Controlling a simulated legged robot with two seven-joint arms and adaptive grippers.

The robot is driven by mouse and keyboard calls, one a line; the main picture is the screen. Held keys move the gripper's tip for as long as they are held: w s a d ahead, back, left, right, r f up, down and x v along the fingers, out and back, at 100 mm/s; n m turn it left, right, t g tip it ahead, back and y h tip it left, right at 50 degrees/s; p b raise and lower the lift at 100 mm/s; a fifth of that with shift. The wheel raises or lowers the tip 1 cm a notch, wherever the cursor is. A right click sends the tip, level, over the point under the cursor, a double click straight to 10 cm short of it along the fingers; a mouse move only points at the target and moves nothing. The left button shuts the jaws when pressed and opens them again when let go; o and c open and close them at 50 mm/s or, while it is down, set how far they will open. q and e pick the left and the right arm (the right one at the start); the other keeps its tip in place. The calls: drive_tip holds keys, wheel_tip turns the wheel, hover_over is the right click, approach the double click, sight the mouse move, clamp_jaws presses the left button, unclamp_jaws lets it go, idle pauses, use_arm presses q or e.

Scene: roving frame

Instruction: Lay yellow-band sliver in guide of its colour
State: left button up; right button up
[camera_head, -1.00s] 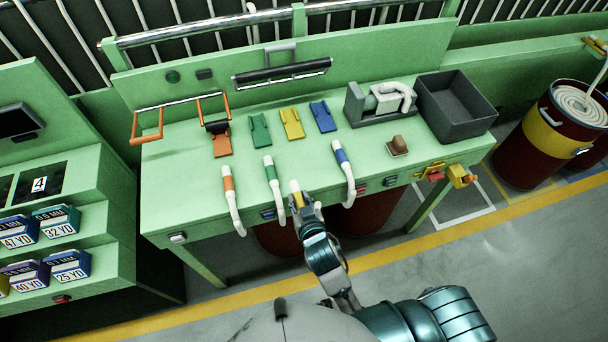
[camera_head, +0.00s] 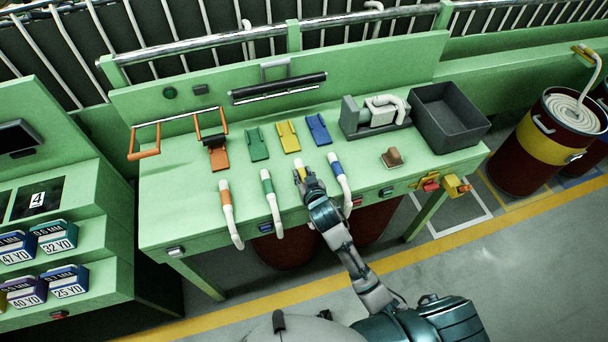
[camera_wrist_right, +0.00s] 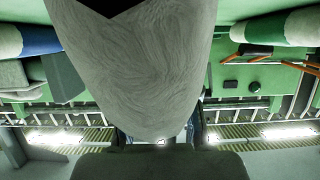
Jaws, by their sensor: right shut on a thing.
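The yellow-band sliver (camera_head: 299,170) is a white strand with a yellow band near its upper end. My right gripper (camera_head: 306,180) is shut on it at the bench's front part, and hides most of its length. In the right wrist view the white sliver (camera_wrist_right: 140,60) fills the middle, close to the camera. The yellow guide (camera_head: 288,136) lies on the green bench just beyond the sliver's tip, apart from it. My left gripper is not in view.
Orange-band (camera_head: 228,205), green-band (camera_head: 269,193) and blue-band (camera_head: 340,180) slivers hang over the bench's front edge. Orange (camera_head: 218,157), green (camera_head: 258,145) and blue (camera_head: 318,129) guides flank the yellow one. A dark bin (camera_head: 447,120) stands at the right.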

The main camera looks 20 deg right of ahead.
sight(304, 175)
drive_tip(key=shift+w+d+f, duration=0.15)
drive_tip(key=shift+w+d, duration=0.05)
drive_tip(key=shift+w, duration=0.25)
drive_tip(key=shift+w+d+f, duration=0.15)
drive_tip(key=shift+w+d, duration=0.05)
drive_tip(key=shift+w, duration=0.2)
wheel_tip(304, 175, down, 2)
drive_tip(key=shift+a+f+p, duration=0.1)
drive_tip(key=shift+f+p, duration=0.05)
drive_tip(key=shift+p, duration=0.55)
drive_tip(key=shift+f, duration=0.2)
drive_tip(key=shift+f, duration=0.2)
drive_tip(key=o, duration=1)
drive_tip(key=shift+o, duration=0.2)
